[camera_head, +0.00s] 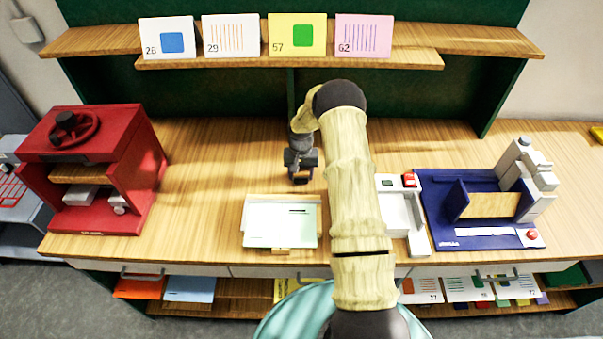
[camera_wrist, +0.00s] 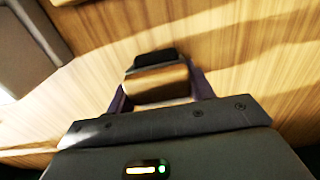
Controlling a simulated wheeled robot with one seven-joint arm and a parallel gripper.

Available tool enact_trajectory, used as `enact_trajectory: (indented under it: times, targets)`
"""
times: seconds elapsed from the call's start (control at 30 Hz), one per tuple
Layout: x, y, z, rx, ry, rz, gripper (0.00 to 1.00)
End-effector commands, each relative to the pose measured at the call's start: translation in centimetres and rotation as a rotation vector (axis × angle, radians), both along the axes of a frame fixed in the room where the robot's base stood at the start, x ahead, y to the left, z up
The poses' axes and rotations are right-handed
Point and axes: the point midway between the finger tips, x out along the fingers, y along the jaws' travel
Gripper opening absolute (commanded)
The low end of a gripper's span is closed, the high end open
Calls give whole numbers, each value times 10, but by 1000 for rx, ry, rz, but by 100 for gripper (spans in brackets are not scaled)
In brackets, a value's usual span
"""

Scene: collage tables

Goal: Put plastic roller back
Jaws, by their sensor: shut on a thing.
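My gripper (camera_head: 301,172) hangs above the middle of the wooden table, behind the white board. In the wrist view its two dark fingers are shut on the plastic roller (camera_wrist: 157,83), a short piece with a shiny brownish band and a dark top edge. The roller is held between the fingertips, with bare wood seen behind it. In the head view the roller is too small and dark to make out clearly under the gripper. I cannot tell whether it touches the table.
A white board (camera_head: 280,222) lies in front of the gripper. A red press (camera_head: 130,150) stands at left. A white tray device (camera_head: 398,212) and a blue machine (camera_head: 440,232) stand at right. Several cards, including a yellow one (camera_head: 297,36), stand on the back shelf. Wood around the gripper is clear.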

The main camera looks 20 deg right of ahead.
Motion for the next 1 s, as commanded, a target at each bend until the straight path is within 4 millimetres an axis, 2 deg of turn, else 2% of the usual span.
enact_trajectory:
  times: [0.13,0.2,0.23,0.27,0.37,1.0]
  targets:
    - [-1,1,-7,0,3,1,33]
    - [-1,1,-9,1,4,1,25]
    - [-2,1,-10,1,4,1,26]
    - [-2,1,-10,1,6,1,56]
    - [-2,1,-10,1,6,1,74]
    - [-1,0,-5,1,3,0,74]
